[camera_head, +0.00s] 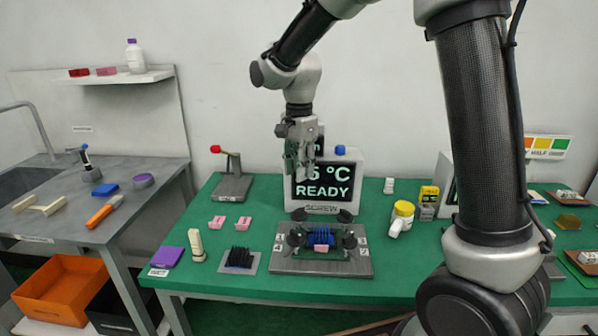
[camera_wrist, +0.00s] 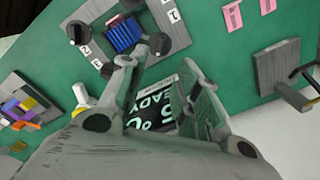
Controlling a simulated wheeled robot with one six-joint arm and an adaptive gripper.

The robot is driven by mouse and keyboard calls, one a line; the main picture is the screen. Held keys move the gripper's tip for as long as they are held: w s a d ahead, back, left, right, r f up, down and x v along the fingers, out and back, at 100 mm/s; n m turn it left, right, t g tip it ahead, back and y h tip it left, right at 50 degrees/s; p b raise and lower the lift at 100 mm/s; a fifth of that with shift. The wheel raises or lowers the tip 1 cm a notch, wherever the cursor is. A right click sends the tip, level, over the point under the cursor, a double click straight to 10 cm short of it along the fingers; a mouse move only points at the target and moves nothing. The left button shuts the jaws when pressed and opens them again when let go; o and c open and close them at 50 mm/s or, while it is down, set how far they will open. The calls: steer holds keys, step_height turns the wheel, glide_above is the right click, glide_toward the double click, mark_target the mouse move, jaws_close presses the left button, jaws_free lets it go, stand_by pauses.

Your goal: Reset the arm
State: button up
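My gripper (camera_head: 300,165) hangs pointing down in front of the display box (camera_head: 325,205), above the back middle of the green table (camera_head: 210,270). It covers part of the screen, which reads "READY" below a partly hidden temperature. In the wrist view my gripper (camera_wrist: 160,65) has its fingers spread with nothing between them; the screen (camera_wrist: 155,105) shows in the gap beyond. My arm reaches in from the upper right, bent at the elbow, and nothing is held.
A grey fixture (camera_head: 350,264) with dark knobs and a blue rack stands below my gripper. A red-knobbed lever stand (camera_head: 235,187) is left; a yellow-capped bottle (camera_head: 402,216) is right. Pink blocks (camera_head: 218,222) lie left of centre. A grey bench (camera_head: 70,220) stands at far left.

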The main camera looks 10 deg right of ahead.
steer(key=s+d+r+n+t, duration=0.1)
steer(key=s+d+r+n, duration=0.2)
steer(key=s+d, duration=0.3)
steer(key=s+d+r+n+t, duration=0.2)
steer(key=s+d+n, duration=0.3)
steer(key=s, duration=0.6)
steer(key=s+d+r+n+t, duration=0.1)
steer(key=s+d+r+n, duration=0.3)
steer(key=s+d, duration=0.4)
steer(key=shift+s+d+r+n, duration=0.15)
steer(key=shift+s+d+n, duration=0.05)
steer(key=shift+s+n, duration=0.2)
stand_by(0.5)
